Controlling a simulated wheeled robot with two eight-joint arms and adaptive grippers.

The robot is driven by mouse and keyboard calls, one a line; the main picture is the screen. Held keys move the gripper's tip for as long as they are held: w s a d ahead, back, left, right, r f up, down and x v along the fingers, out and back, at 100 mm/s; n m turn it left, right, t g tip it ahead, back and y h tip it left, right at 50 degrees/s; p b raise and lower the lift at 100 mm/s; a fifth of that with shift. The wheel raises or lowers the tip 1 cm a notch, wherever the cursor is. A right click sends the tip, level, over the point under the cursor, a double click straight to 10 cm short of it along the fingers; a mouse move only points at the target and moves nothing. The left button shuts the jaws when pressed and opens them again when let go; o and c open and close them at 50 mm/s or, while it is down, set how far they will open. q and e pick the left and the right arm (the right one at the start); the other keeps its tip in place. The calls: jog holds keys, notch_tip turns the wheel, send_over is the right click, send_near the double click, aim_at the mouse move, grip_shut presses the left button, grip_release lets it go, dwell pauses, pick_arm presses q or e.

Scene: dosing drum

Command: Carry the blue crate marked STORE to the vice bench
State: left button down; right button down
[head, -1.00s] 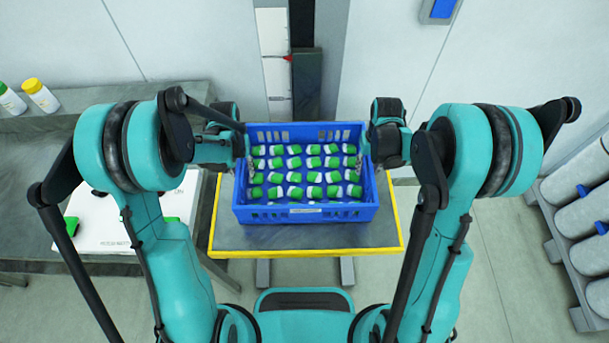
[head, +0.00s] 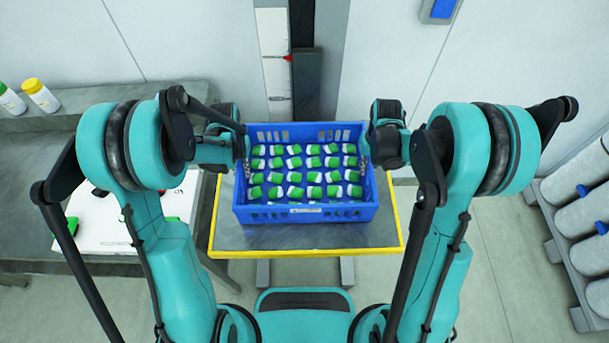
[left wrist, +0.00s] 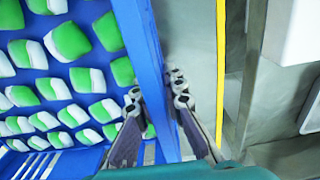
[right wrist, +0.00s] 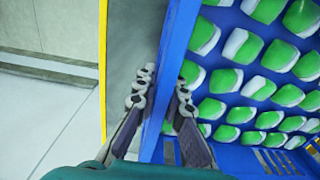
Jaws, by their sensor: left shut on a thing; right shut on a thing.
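The blue crate (head: 270,214) is in the middle of the head view, filled with several rows of green-and-white items. A small label shows on its front wall, too small to read. My left gripper (head: 246,165) is shut on its left wall, and my right gripper (head: 363,162) on its right wall. In the left wrist view the fingers (left wrist: 157,92) straddle the crate wall (left wrist: 137,35); in the right wrist view the fingers (right wrist: 162,92) do likewise on the other wall (right wrist: 178,40). The crate looks level. I cannot make out a vice in any view.
The crate is on or just over a grey table with a yellow edge (head: 300,253); I cannot tell which. Grey cylinders (head: 575,215) lie racked at right. A wall stands behind.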

pick_arm(q)
jog(key=shift+r, duration=0.2)
pick_arm(e)
jog(key=shift+r, duration=0.2)
